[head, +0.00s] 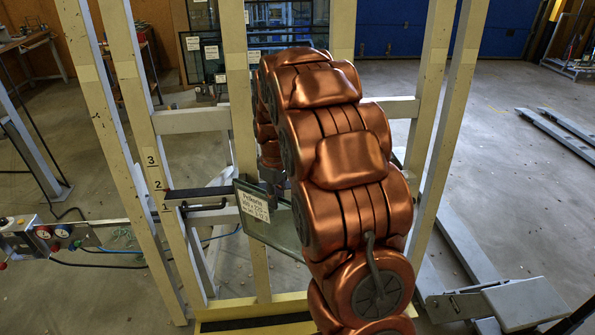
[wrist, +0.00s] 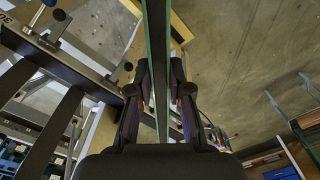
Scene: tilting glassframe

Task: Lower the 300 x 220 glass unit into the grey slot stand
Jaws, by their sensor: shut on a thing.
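The glass unit (head: 284,228) is a clear greenish pane with a white handwritten label. It also shows edge-on in the wrist view (wrist: 157,40), as a tall narrow strip with green edges. My gripper (wrist: 158,80) has one dark finger on each side of the pane and is shut on it. In the head view my copper arm hides most of the gripper and the pane's right part. The pane hangs upright in front of the cream frame, beside a dark horizontal bar (head: 208,193). I cannot make out the grey slot stand for certain in either view.
Cream posts (head: 132,120) numbered 1 to 3 stand close on the left, with more posts (head: 436,110) on the right. A yellow base beam (head: 228,311) lies below. Labelled panes (head: 203,50) stand behind. Grey forks (head: 558,128) lie on the floor at right.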

